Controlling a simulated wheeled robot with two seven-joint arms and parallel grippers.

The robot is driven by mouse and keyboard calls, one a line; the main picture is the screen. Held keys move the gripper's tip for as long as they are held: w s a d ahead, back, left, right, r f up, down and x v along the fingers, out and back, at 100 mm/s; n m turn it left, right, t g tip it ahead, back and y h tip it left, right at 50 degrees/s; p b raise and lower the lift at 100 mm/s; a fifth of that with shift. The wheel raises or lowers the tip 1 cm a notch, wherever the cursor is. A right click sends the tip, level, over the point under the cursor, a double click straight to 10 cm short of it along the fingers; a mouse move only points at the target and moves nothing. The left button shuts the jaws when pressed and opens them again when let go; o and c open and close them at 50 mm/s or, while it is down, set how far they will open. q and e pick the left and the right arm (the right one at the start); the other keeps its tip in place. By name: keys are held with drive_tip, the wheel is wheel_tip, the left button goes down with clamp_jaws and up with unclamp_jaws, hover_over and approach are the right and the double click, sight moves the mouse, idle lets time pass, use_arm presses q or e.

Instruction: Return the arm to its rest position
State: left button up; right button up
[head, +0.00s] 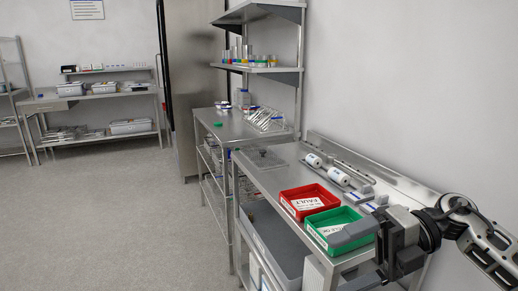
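My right arm (482,240) comes in from the right edge at the lower right. Its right gripper (354,259) points left, with two grey fingers spread apart and nothing seen between them. The upper finger covers part of the green tray (312,232), which holds a white label card. I cannot tell whether the finger touches the tray. My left gripper and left arm are not in view.
A red tray (285,205) marked FAULT sits beyond the green one on the steel counter (262,180). White cylinders (338,176) lie by the wall. The floor (110,220) at left is clear.

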drive_tip(key=a+f+m+t+y, duration=0.1)
drive_tip(key=a+m+t+y, duration=0.3)
drive_tip(key=a+m+y, duration=0.15)
wheel_tip(320, 180, down, 9)
drive_tip(key=w+d+m+t+h, duration=0.2)
drive_tip(key=m+t+h, duration=0.6)
drive_tip(key=m+t, duration=1)
drive_tip(key=s+d+f+m+g+h, duration=0.2)
drive_tip(key=s+f+m+g+h, duration=0.2)
drive_tip(key=f, duration=0.6)
drive_tip(key=s+d+f+m+g+h, duration=0.2)
drive_tip(key=s+f+m+g+h, duration=0.3)
drive_tip(key=s+f+m, duration=0.3)
wheel_tip(320, 180, down, 3)
drive_tip(key=shift+s+r, duration=0.2)
drive_tip(key=shift+s, duration=0.8)
drive_tip(key=shift+m, duration=0.25)
